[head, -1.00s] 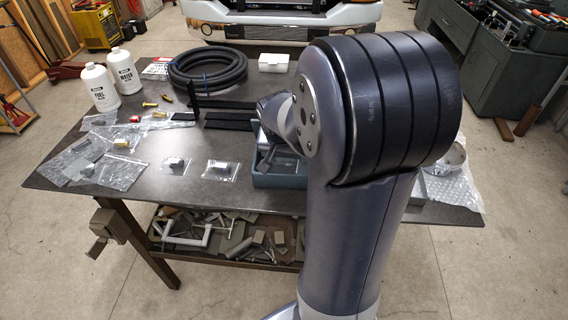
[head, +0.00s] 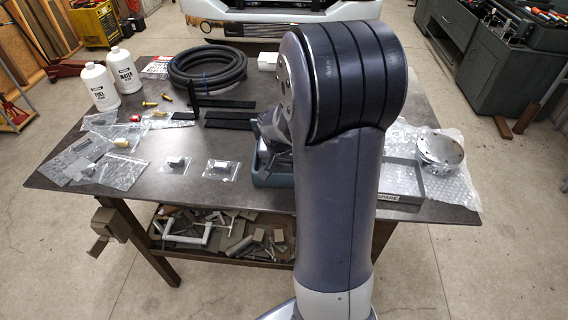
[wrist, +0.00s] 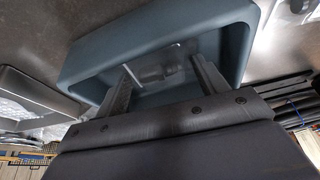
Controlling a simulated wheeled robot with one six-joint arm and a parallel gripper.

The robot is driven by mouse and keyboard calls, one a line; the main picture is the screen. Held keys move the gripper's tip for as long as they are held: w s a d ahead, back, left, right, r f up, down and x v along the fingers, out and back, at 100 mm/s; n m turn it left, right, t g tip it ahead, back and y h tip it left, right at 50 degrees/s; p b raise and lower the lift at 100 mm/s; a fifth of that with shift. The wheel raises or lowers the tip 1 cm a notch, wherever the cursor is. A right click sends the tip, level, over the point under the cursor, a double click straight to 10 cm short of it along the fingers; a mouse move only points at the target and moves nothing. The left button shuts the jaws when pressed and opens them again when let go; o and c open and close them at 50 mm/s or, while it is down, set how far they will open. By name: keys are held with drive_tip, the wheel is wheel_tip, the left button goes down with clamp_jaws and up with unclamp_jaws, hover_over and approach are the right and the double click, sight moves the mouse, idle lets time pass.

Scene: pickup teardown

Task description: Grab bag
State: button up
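Several clear plastic bags lie on the left half of the dark table in the head view. One bag (head: 222,170) holds a small dark part, and another bag (head: 174,165) lies to its left. A blue-grey tray (head: 272,181) stands right of them, partly hidden by my arm. In the wrist view my gripper (wrist: 163,78) is open, its two dark fingers well apart over the tray (wrist: 130,48). A clear, greyish thing (wrist: 160,66), perhaps a bag, lies in the tray beyond the fingers. The fingertips are hidden from the head view by my arm.
Two white bottles (head: 124,70), a coiled black hose (head: 207,68) and black bars (head: 222,104) stand or lie toward the back of the table. At right are a grey tray (head: 403,190) and a round metal part (head: 440,150) on bubble wrap.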

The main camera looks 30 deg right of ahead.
drive_tip(key=shift+c, duration=0.8)
drive_tip(key=shift+r, duration=0.15)
